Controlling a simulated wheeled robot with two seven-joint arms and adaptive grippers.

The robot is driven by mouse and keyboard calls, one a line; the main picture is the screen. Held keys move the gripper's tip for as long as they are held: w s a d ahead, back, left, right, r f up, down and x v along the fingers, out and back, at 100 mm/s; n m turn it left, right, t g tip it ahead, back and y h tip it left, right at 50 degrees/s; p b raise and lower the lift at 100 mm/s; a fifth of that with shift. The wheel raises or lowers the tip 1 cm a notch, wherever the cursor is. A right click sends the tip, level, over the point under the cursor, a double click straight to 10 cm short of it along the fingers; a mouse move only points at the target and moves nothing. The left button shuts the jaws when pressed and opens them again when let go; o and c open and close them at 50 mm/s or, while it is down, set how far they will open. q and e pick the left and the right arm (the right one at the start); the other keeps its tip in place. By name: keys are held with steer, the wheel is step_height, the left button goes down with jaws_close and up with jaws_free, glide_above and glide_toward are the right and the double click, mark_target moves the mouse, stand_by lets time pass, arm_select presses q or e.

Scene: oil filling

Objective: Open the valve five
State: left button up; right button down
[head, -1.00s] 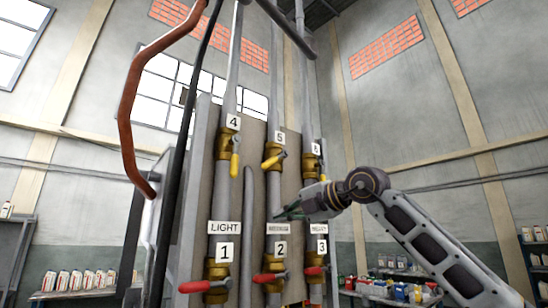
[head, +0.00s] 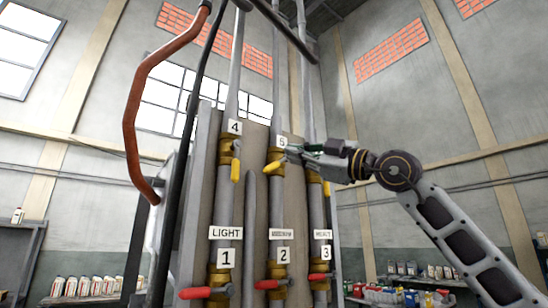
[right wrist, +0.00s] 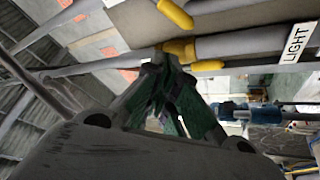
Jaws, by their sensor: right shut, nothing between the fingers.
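Valve five is a brass body (head: 275,157) on the middle pipe, under a white "5" label (head: 282,142). Its yellow handle (head: 270,168) points left and slightly down. My right gripper (head: 296,149) comes in from the right, with its fingertips beside the upper right of valve five. I cannot tell whether they touch it. In the right wrist view the shut, empty fingers (right wrist: 163,62) have their tips close to yellow handles, one (right wrist: 206,66) just right of them and another (right wrist: 175,14) above. My left gripper is out of view.
Valve four (head: 235,170) is to the left, its yellow handle hanging down. The upper right valve is partly hidden by my gripper. Red-handled valves 1 (head: 204,292), 2 (head: 268,284) and 3 (head: 321,277) are below. An orange pipe (head: 130,120) and black hose are at left.

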mark_target(277, 164)
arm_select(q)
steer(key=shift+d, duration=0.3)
arm_select(e)
steer(key=m, duration=0.2)
steer(key=r+m, duration=0.1)
steer(key=shift+s+d+r+y, duration=0.15)
steer(key=shift+s+y, duration=0.1)
steer(key=shift+y, duration=0.15)
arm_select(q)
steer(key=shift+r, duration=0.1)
arm_select(e)
steer(key=shift+p+x, duration=2.65)
steer(key=shift+x, duration=2.25)
arm_select(q)
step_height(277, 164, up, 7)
steer(key=p, duration=0.2)
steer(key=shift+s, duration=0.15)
arm_select(e)
steer(key=w+f, duration=0.1)
steer(key=w+d+f, duration=0.1)
steer(key=f, duration=0.1)
steer(key=shift+d, duration=0.15)
